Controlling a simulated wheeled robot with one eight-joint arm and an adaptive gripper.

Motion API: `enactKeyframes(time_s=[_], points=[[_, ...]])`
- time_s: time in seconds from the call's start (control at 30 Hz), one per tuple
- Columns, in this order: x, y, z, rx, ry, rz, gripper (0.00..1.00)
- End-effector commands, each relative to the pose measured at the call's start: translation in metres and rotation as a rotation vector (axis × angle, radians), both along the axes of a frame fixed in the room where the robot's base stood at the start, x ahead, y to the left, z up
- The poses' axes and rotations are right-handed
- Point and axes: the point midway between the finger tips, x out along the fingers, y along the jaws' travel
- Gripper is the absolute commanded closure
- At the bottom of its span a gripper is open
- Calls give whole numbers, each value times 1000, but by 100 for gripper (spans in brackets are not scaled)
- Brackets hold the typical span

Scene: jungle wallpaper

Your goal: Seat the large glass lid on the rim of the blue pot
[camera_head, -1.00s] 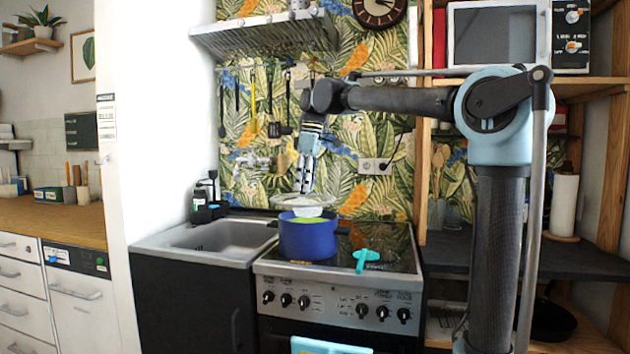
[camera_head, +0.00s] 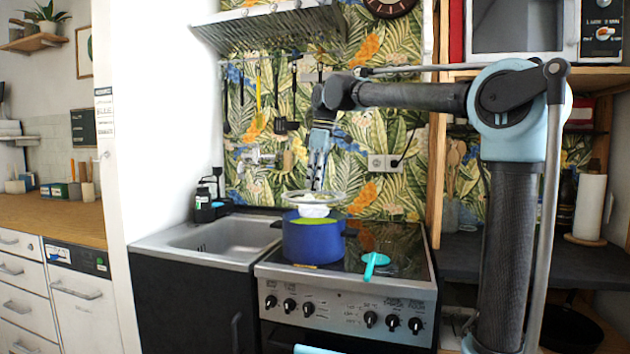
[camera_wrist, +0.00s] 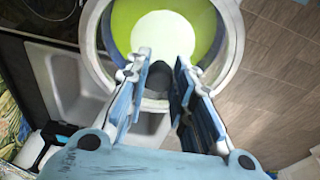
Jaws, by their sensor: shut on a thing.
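The large glass lid (camera_head: 340,196) has a pale rim and hangs roughly level just above the blue pot (camera_head: 312,242). A narrow gap shows between them in the head view. The pot stands on the stove top, and its inside looks green. My gripper (camera_head: 315,187) points down and is shut on the lid's dark knob (camera_wrist: 158,78). In the wrist view the lid's ring (camera_wrist: 236,48) surrounds the green inside and a white disc seen through the glass. I cannot tell from this view how exactly the lid is centred.
A turquoise utensil (camera_head: 375,263) lies on the dark stove top (camera_head: 402,250), right of the pot. The sink (camera_head: 225,238) is to the left, with a dark bottle (camera_head: 203,206) behind it. A metal rack (camera_head: 270,28) with hanging utensils is above.

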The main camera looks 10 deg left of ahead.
Motion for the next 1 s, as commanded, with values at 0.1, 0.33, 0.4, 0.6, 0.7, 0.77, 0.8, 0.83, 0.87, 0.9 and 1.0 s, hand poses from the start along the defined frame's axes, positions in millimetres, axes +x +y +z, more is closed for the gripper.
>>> enactKeyframes(time_s=[0.1,0.33,0.4,0.6,0.7,0.77,0.8,0.83,0.87,0.9,1.0], points=[[0,0,-9,0,0,0,100],[0,0,-27,0,0,-1,100],[0,0,-32,0,0,-1,100],[0,0,-42,0,0,-1,100],[0,0,-45,0,0,-1,100],[0,0,-45,0,0,-1,100],[0,0,-46,0,0,-1,100],[0,0,-46,0,0,-1,100],[0,0,-46,0,0,-1,100],[0,0,-46,0,0,0,100],[0,0,-46,0,0,0,100]])
